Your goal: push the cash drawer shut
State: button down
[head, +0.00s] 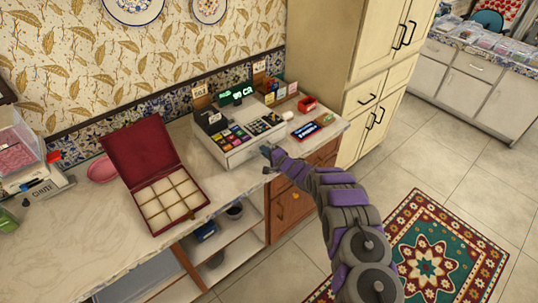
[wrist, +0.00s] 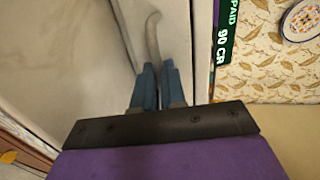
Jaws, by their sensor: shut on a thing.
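The pale cash register (head: 238,152) stands on the counter against the tiled wall, with colored keys on top and a green lit display (head: 237,92). Its cash drawer is at the front side, partly hidden by my gripper; how far out it stands is hard to tell. My gripper (head: 268,152) is at the register's front right. In the wrist view, its blue-grey fingers (wrist: 158,88) are shut on a curved grey handle (wrist: 153,38), beside a pale flat front (wrist: 178,30).
An open red box (head: 158,175) with pale compartments sits left of the register. A blue-and-red packet (head: 305,131) and a small red box (head: 308,104) lie to its right. Open shelves and wooden drawers (head: 290,205) are below the counter edge.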

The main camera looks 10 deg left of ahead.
dwell(0.4)
jog(key=c, duration=1.6)
grip_release()
jog(key=shift+o, duration=1.3)
jog(key=shift+w+a+f, duration=0.2)
jog(key=shift+a, duration=0.05)
jog(key=shift+o, duration=0.6)
jog(key=shift+s+a+r, duration=0.1)
jog(key=shift+s+d+r, duration=0.15)
jog(key=shift+s+d, duration=0.1)
jog(key=shift+d, duration=0.4)
jog(key=p+v, duration=0.1)
jog(key=v, duration=1.5)
jog(key=shift+p, duration=0.4)
jog(key=shift+s+a, duration=0.1)
